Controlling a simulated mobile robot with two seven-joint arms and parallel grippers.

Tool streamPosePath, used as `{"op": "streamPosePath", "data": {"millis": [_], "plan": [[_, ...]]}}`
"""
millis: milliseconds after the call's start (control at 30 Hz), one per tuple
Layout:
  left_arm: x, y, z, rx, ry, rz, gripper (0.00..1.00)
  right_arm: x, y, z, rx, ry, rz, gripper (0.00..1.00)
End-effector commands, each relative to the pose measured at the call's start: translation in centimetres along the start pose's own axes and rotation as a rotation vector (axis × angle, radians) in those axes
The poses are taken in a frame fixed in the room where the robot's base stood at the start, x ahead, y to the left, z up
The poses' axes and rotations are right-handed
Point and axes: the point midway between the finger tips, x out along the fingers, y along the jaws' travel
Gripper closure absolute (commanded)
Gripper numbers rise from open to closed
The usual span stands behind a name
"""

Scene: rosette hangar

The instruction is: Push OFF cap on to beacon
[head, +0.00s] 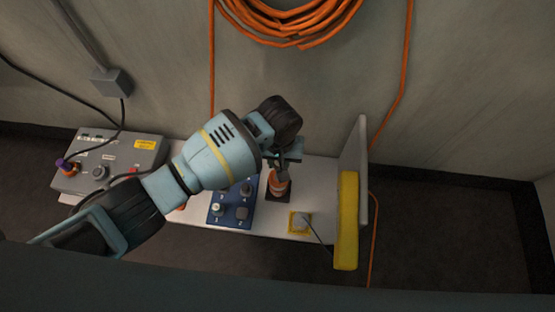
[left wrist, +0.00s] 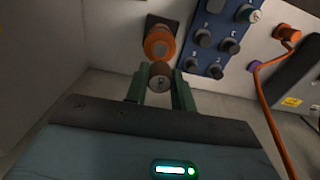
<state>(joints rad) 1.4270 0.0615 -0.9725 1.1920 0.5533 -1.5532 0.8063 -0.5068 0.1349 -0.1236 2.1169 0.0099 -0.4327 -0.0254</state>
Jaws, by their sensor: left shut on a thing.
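My left gripper (head: 284,164) reaches over the bench from the left, fingers pointing down. In the left wrist view its green fingers are shut on a small brownish round cap (left wrist: 160,70), its end face turned to the camera. Any lettering on the cap is too small to read. The orange beacon (head: 279,187) stands on a dark square base just below the gripper. In the left wrist view the beacon (left wrist: 159,45) shows just beyond the held cap. I cannot tell whether cap and beacon touch. My right gripper is not in view.
A blue panel (head: 228,213) with several dark knobs lies left of the beacon. A grey control box (head: 110,155) stands farther left. A yellow square plate (head: 300,223) with a cord lies to the right. An upright board (head: 353,150) with a yellow pad (head: 347,220) closes the right end.

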Motion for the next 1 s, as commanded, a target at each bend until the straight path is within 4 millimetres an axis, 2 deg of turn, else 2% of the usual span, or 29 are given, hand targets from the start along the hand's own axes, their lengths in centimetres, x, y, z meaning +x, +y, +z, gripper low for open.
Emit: {"op": "streamPosePath", "data": {"millis": [600,1000], "plan": [[4.7,0.0,0.0,0.002,-0.001,-0.001,1.0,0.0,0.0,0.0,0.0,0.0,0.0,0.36],[5.5,0.0,0.0,0.002,0.0,0.0,1.0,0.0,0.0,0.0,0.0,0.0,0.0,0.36]]}}
